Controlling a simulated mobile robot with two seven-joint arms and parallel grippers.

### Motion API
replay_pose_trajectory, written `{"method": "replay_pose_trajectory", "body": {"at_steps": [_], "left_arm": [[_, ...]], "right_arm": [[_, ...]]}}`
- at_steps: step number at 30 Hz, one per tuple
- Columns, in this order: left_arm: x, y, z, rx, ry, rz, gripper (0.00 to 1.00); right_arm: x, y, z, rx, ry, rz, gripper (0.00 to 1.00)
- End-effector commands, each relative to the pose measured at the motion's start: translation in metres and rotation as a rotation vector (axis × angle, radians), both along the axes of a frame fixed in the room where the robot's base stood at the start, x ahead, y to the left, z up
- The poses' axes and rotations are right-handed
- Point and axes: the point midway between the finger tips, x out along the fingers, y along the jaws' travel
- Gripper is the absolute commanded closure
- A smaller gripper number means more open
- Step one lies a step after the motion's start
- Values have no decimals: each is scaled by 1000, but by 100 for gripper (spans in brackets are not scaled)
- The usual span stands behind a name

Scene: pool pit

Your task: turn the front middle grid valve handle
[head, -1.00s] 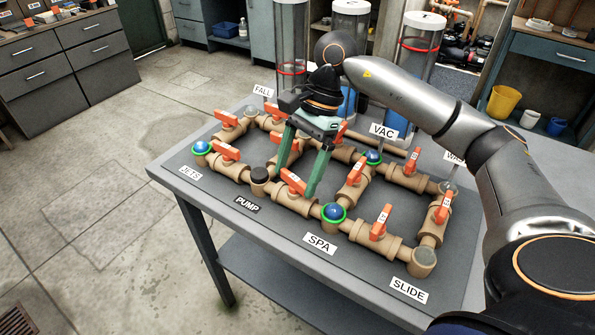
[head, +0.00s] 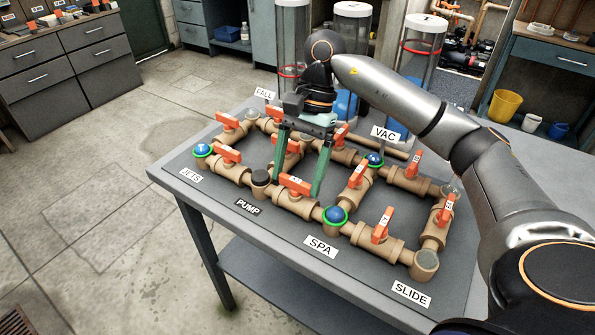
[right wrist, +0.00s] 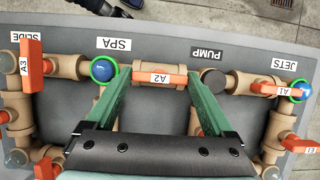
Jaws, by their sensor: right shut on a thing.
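The front middle valve handle, orange and marked A2 (head: 293,184), sits on the tan front pipe between the PUMP and SPA labels. It also shows in the right wrist view (right wrist: 160,77), lying nearly in line with the pipe. My right gripper (head: 297,187) points down over it with its two green fingers, one at each end of the handle. In the right wrist view my right gripper (right wrist: 160,80) is shut on the handle lengthwise. My left gripper is not in view.
Other orange handles stand close by: A1 (head: 229,154) to the left and A3 (head: 382,225) to the right. A blue-topped fitting with a green ring (head: 335,215) and a dark cap (head: 260,177) flank the valve. Clear cylinders (head: 410,70) stand behind the grid.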

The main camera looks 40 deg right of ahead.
Motion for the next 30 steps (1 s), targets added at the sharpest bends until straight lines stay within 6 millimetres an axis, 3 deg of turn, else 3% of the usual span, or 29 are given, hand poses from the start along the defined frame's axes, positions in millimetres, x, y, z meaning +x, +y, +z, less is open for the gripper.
{"method": "replay_pose_trajectory", "body": {"at_steps": [1, 2, 5, 16, 30], "left_arm": [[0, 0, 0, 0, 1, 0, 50], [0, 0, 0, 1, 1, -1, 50], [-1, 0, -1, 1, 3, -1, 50], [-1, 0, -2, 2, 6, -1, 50], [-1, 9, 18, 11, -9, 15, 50]], "right_arm": [[1, 0, 2, 2, -7, 4, 68], [1, 0, 2, 2, -7, 4, 12], [1, 0, 2, 1, -6, 3, 0], [2, -3, 9, 0, -4, 1, 0], [16, -35, 98, 0, -7, 0, 0]]}}
